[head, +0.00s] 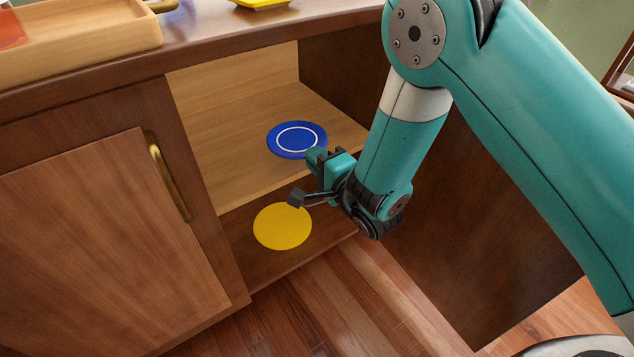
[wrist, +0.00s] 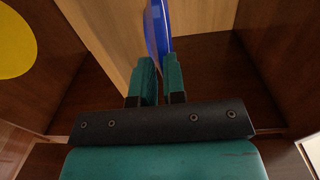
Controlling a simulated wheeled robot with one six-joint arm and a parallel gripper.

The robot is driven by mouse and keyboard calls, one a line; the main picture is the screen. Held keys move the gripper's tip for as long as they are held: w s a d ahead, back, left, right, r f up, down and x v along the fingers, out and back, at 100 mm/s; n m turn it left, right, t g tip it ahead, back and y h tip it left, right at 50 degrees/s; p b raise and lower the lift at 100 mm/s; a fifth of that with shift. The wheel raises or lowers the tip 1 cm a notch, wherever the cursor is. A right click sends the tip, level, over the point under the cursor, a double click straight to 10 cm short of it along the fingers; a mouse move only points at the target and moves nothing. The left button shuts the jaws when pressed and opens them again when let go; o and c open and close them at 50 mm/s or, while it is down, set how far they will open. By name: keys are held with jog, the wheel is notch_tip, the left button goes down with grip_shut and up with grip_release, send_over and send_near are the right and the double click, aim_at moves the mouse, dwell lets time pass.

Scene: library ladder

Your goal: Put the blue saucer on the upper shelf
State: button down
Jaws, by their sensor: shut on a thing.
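The blue saucer (head: 297,139), with a white ring on its face, appears level over the light wooden upper shelf (head: 240,165) of the cabinet. My gripper (head: 316,158) is shut on its near edge. In the wrist view the saucer (wrist: 156,28) shows nearly edge-on, with its rim between the two teal fingers of my gripper (wrist: 158,75). The shelf (wrist: 90,25) is close beside it there. I cannot tell whether the saucer touches the shelf or hangs just above it.
A yellow disc (head: 282,226) lies on the dark lower level, below the shelf. The left cabinet door (head: 100,240) is shut; a dark panel (head: 480,240) stands right of the opening. On the top are a wooden tray (head: 80,45) and a yellow dish (head: 262,3).

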jog(key=shift+f+b, duration=0.95)
jog(key=shift+f, duration=1.2)
jog(key=shift+f, duration=0.1)
jog(key=c, duration=1.1)
grip_release()
jog(key=shift+c, duration=0.2)
